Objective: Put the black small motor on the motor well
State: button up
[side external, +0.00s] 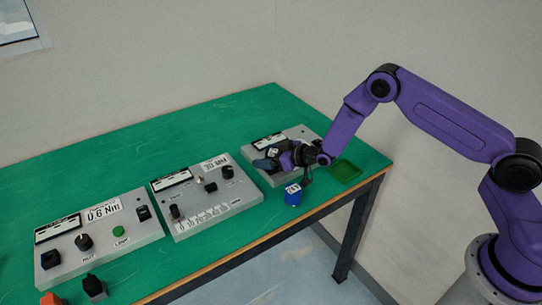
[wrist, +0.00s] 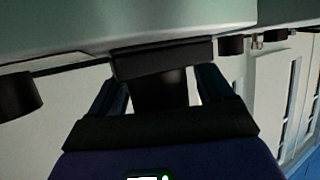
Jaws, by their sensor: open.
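My gripper (side external: 273,160) is over the front of the far-right grey panel (side external: 258,154), tilted low, with its fingers apart. In the wrist view, the gripper (wrist: 160,82) has a finger on each side of a black piece (wrist: 160,64) that seems to meet the panel's underside or face; I cannot tell whether it is the small motor or a fixed part. A small black block with a knob-like top (side external: 95,287) stands at the near-left table edge. I cannot identify the motor well with certainty; the arm hides part of the far-right panel.
Two more grey panels, the middle (side external: 205,198) and the left (side external: 98,240), line the green table (side external: 150,145). A blue labelled cylinder (side external: 292,196) stands near the front edge. An orange block (side external: 52,298) is near left.

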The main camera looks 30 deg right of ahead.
jog(key=shift+r, duration=0.2)
jog(key=v, duration=1.2)
jog(key=s+a+r+n+g+h, duration=0.1)
jog(key=s+a+r+n+g, duration=0.2)
jog(key=s, duration=0.4)
jog(key=s+a+r+n+g, duration=0.1)
jog(key=s+a+r+g, duration=0.4)
jog(key=s, duration=0.3)
jog(key=s+d+r+n+g+h, duration=0.1)
jog(key=s+d+r, duration=0.1)
jog(key=s, duration=0.5)
jog(key=s+d+r+n+g+h, duration=0.1)
jog(key=s+d+r+h, duration=0.1)
jog(key=s, duration=0.6)
jog(key=s+d+r+n+g+h, duration=0.1)
jog(key=s+d+r+g, duration=0.1)
jog(key=s+d, duration=0.3)
jog(key=shift+s+d+r+h, duration=0.35)
jog(key=shift+s+r, duration=0.55)
jog(key=shift+s, duration=0.3)
